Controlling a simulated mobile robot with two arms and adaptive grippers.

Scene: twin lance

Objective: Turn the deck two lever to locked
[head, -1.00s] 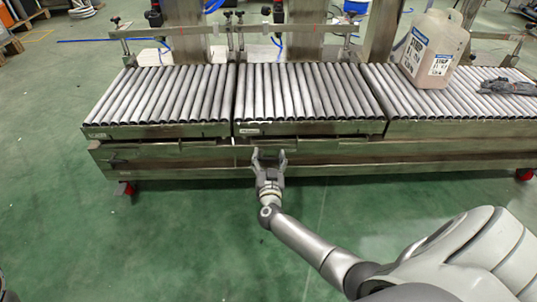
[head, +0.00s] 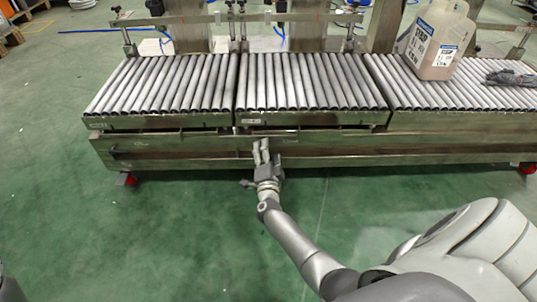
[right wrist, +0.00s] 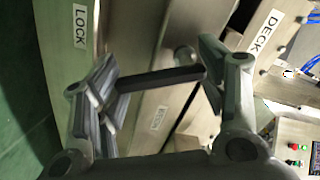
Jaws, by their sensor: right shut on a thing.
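The deck two lever, a dark bar (right wrist: 160,79), spans between the fingers of my right gripper (right wrist: 155,78) in the right wrist view. The fingers are shut on it, one at each end. A white LOCK label (right wrist: 80,28) is at the upper left, a DECK label (right wrist: 262,32) at the upper right, and a smaller label (right wrist: 158,118) below the bar is too blurred to read surely. In the head view my right gripper (head: 261,150) is at the front rail below the middle roller deck (head: 310,82); the lever is not distinguishable there. My left gripper is not in view.
Roller decks stand left (head: 160,85) and right (head: 440,88) of the middle one. Green floor (head: 150,230) in front is clear.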

